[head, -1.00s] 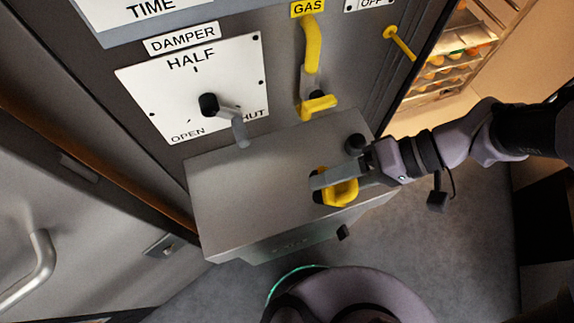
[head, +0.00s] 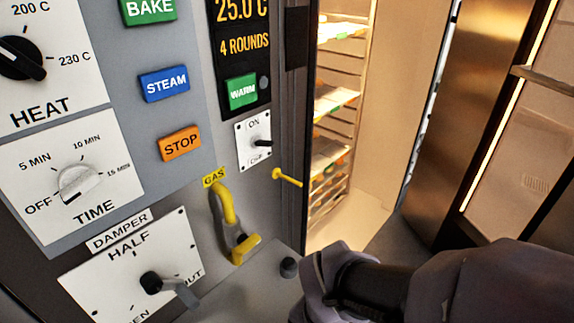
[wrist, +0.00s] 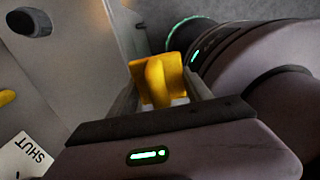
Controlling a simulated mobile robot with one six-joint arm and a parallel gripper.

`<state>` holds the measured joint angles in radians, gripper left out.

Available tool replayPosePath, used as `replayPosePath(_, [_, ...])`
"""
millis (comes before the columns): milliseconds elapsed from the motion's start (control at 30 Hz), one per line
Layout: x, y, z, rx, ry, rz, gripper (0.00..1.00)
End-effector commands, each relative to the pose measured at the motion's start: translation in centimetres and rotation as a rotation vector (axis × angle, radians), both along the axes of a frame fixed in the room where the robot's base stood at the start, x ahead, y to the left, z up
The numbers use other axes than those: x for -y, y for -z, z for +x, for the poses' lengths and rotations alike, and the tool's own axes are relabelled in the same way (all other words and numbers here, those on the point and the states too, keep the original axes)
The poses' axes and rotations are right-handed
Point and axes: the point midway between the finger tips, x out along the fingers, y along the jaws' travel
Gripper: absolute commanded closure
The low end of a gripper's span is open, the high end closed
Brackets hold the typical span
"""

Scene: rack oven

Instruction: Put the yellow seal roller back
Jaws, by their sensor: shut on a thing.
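The yellow seal roller (wrist: 153,82) is between the two fingers of my gripper (wrist: 160,80) in the wrist view, and my gripper is shut on it. Only its yellow blocky part with a rounded ridge shows; the rest is hidden. In the head view the roller and my fingertips are out of sight; only my arm shows at the lower right. A yellow peg (head: 288,177) sticks out of the panel's right edge, beside the lit oven opening. I cannot tell whether it belongs to the roller.
The control panel has a yellow gas lever (head: 226,206), a damper handle (head: 160,285) and an on/off switch (head: 258,142). A black knob (head: 288,267) stands on the grey box top. The open, lit chamber holds a loaded rack (head: 333,110). Floor shows beyond.

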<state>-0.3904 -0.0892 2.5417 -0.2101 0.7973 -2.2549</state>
Motion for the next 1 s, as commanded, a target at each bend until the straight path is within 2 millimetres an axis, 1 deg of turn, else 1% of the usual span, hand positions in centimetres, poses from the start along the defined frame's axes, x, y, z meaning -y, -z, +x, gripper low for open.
replayPosePath(33, [-0.8,-1.4,0.4,-0.012,-0.005,-0.005,0.86])
replayPosePath(167, [-2.1,-1.5,1.3,-0.014,-0.001,-0.005,0.86])
replayPosePath(200, [-2.5,-1.4,1.4,-0.014,-0.001,-0.005,0.86])
replayPosePath(233, [-3.3,-0.5,2.0,-0.007,-0.001,-0.002,0.86])
replayPosePath(300, [-5.4,0.7,3.5,-0.002,-0.001,0.001,0.86])
replayPosePath(400, [-8.1,1.2,5.3,-0.002,0.0,0.001,0.86])
replayPosePath(500, [-10.1,1.4,6.7,-0.004,0.002,0.0,0.86])
replayPosePath(533, [-10.5,1.3,7.0,-0.004,0.003,0.0,0.86])
replayPosePath(667, [-11.4,1.3,7.6,-0.005,0.004,-0.001,0.86])
replayPosePath(767, [-11.5,2.6,7.6,-0.006,0.005,-0.001,0.86])
replayPosePath(867, [-11.4,4.8,7.6,-0.007,0.005,-0.002,0.86])
replayPosePath(933, [-11.5,5.0,7.6,-0.006,0.004,0.0,0.86])
replayPosePath(967, [-11.5,4.8,7.6,-0.005,0.004,-0.001,0.93])
replayPosePath(1000, [-11.5,4.7,7.6,-0.005,0.004,-0.001,0.93])
